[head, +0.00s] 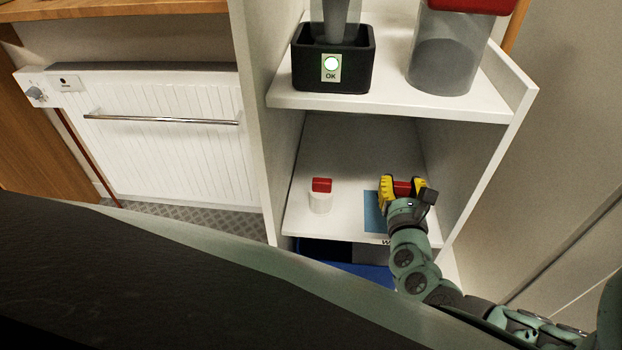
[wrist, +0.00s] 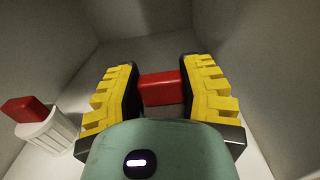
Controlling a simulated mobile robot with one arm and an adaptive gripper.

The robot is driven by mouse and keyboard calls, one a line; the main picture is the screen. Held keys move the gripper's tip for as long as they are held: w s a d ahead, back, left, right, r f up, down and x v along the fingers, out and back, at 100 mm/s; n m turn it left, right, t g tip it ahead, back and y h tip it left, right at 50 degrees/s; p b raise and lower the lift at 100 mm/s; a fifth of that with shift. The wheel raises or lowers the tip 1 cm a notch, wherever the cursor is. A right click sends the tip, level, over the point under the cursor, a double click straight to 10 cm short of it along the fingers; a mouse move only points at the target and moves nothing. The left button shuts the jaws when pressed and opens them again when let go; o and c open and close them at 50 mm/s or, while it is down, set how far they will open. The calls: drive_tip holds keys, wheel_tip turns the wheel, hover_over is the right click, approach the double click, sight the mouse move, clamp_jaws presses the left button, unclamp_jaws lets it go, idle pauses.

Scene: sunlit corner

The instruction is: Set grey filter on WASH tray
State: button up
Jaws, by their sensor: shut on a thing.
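My gripper (head: 402,188) is inside the lower shelf compartment, with its yellow fingers shut on the red top (wrist: 163,88) of a thing. Only a little dark grey shows below that top in the wrist view, so the held filter's body is mostly hidden. A flat blue patch (head: 372,212), perhaps the tray, lies on the shelf just left of and below my gripper; my arm covers part of it. A label beginning with "W" (head: 385,241) is on the shelf's front edge, the rest covered. I cannot tell whether the held thing touches the surface.
A white pleated filter with a red top (head: 321,203) stands on the same shelf to the left; it also shows in the wrist view (wrist: 50,130). The upper shelf holds a black holder marked OK (head: 333,72) and a clear red-lidded container (head: 443,60). A blue bin (head: 345,266) is below.

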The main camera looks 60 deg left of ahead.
drive_tip(key=shift+a, duration=0.1)
drive_tip(key=shift+f+b, duration=0.2)
drive_tip(key=shift+b, duration=0.1)
drive_tip(key=o, duration=1.1)
drive_tip(key=shift+r, duration=0.1)
drive_tip(key=shift+r+p, duration=0.25)
drive_tip(key=shift+p, duration=0.1)
drive_tip(key=shift+b+v, duration=0.85)
drive_tip(key=shift+v, duration=5.2)
